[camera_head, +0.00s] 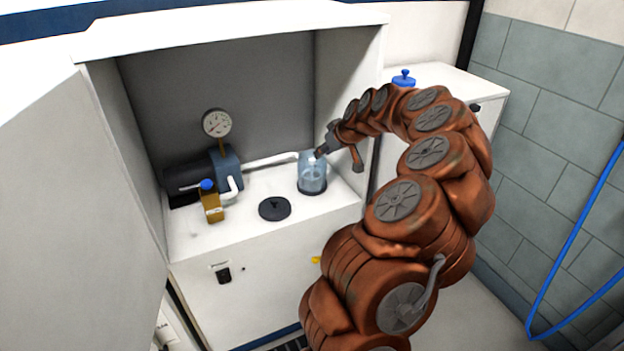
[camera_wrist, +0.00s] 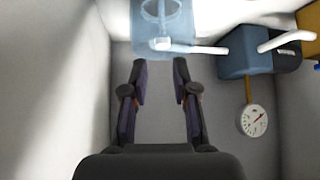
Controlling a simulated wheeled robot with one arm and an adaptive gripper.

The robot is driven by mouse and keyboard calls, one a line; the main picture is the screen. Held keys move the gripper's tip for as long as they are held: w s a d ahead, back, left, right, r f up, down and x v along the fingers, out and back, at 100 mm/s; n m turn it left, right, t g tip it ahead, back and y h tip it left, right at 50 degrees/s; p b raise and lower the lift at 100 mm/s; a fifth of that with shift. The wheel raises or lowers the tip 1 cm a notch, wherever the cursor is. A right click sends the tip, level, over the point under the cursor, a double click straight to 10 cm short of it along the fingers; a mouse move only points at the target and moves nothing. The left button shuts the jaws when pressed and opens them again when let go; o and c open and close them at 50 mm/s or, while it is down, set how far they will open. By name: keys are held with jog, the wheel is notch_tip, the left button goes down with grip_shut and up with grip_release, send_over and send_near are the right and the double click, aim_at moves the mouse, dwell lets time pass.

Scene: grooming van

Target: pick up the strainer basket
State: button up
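A clear bluish strainer pot (camera_head: 312,182) stands without a lid on the white cabinet shelf, on a dark base. Inside it is a pale strainer basket (camera_wrist: 151,9) with a white upright part, seen through the wall in the wrist view; its shape is only partly clear. The pot also shows at the top of the wrist view (camera_wrist: 180,28). My gripper (camera_head: 319,151) is at the pot's upper right in the head view. In the wrist view my gripper (camera_wrist: 159,66) is open, with nothing between its two fingers, and the pot lies beyond the fingertips.
A round black lid (camera_head: 274,208) lies on the shelf. A pump (camera_head: 226,172) with a white pipe to the pot, a gauge (camera_head: 217,123) and an amber bottle (camera_head: 211,207) stand to the left. The cabinet's right wall (camera_head: 345,95) is close to my arm.

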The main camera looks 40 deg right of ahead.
aim_at(313, 160)
jog(key=shift+p+x, duration=0.35)
jog(key=shift+x, duration=1.25)
jog(key=shift+a+p+x, duration=0.2)
jog(key=shift+p+x, duration=0.2)
jog(key=shift+x, duration=1.7)
jog(key=shift+w, duration=0.1)
grip_shut()
